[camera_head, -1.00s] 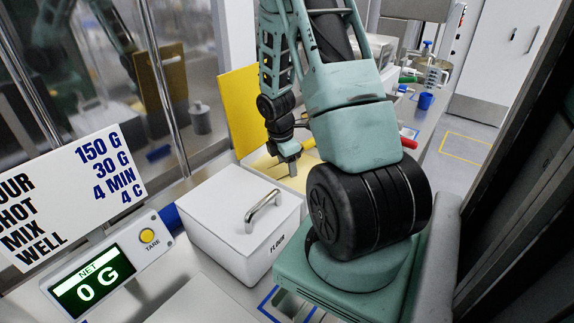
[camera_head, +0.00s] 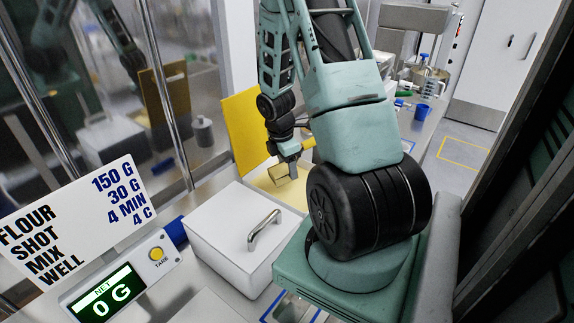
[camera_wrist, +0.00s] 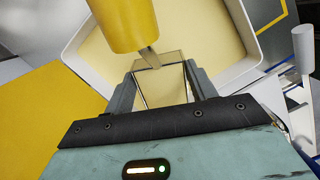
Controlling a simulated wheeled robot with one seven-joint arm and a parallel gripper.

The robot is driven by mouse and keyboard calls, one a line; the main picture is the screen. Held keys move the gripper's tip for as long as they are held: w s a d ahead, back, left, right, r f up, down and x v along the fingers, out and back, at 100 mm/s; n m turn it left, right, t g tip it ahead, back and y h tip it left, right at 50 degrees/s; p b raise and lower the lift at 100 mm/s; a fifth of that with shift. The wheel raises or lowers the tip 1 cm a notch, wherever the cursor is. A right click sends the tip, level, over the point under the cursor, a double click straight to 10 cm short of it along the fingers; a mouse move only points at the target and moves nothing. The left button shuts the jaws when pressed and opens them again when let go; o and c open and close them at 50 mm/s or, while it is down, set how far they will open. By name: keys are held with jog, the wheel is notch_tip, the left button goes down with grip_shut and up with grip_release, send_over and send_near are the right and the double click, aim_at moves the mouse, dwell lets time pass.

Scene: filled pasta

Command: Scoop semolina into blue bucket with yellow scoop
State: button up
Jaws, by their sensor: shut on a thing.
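The yellow scoop has a thick yellow handle (camera_wrist: 122,22) and a metal neck running to a clear or shiny pan (camera_wrist: 160,82). My gripper (camera_wrist: 155,85) is shut on the scoop, with the pan between its two fingers. The semolina is a pale yellow surface (camera_wrist: 205,30) inside a white-rimmed bin (camera_wrist: 245,66), below the gripper in the wrist view. In the head view, my gripper (camera_head: 289,160) hangs over this bin beside the upright yellow lid (camera_head: 243,128). I cannot tell if the pan touches the semolina. A small blue container (camera_head: 423,109), likely the blue bucket, stands far back on the counter.
A white lidded flour box (camera_head: 235,235) with a metal handle stands nearer, in front of the bin. A scale display (camera_head: 105,300) reads 0 G below a recipe sign (camera_head: 75,215). A glass partition runs along the left. A metal pot (camera_head: 428,80) stands at the back.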

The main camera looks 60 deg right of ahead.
jog(key=shift+r+p, duration=1.85)
jog(key=shift+r, duration=0.35)
jog(key=shift+f, duration=0.1)
